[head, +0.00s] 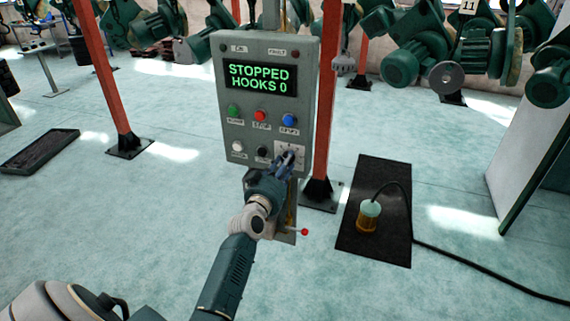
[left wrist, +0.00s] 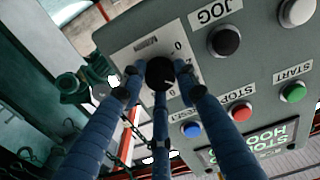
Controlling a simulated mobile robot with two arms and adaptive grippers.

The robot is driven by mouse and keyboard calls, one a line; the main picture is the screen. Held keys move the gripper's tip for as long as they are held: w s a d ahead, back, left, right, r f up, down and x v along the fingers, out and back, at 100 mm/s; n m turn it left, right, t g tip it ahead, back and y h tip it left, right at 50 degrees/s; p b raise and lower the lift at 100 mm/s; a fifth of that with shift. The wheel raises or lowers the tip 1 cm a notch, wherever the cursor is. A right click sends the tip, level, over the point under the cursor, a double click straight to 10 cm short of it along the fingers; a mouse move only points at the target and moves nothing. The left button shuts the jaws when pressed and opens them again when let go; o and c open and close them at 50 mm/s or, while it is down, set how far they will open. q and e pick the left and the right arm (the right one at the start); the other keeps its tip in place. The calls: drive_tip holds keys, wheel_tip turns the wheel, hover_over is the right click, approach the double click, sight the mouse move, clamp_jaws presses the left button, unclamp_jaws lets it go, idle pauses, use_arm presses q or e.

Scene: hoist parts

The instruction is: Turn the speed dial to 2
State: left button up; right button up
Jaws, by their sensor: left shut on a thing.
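The grey control panel (head: 265,100) stands upright, its green display (head: 261,78) reading "STOPPED HOOKS 0". The speed dial is a round black knob (left wrist: 160,73) on a pale numbered plate (left wrist: 143,47) at the panel's lower right in the head view. My left gripper (head: 288,158) is at the plate, its blue fingers closed around the knob in the left wrist view (left wrist: 158,82). The fingers hide most of the dial in the head view. A 0 shows near the knob, but I cannot tell where the dial points. My right gripper is not in view.
Green (head: 233,111), red (head: 260,115) and blue (head: 288,120) buttons sit above the dial; white (head: 238,146) and black (head: 262,151) ones are left of it. A red-tipped lever (head: 304,232) is below. A lamp-like cabled object (head: 369,215) stands on a black mat (head: 377,247).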

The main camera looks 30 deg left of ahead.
use_arm(q)
drive_tip(key=n, duration=0.6)
drive_tip(key=shift+d+f+n, duration=0.15)
drive_tip(key=shift+f+n, duration=0.15)
drive_tip(key=shift+f, duration=0.2)
idle(0.3)
drive_tip(key=o, duration=1.1)
drive_tip(key=shift+o, duration=0.3)
drive_tip(key=shift+r, duration=0.2)
drive_tip(key=shift+s, duration=0.1)
drive_tip(key=v, duration=1.2)
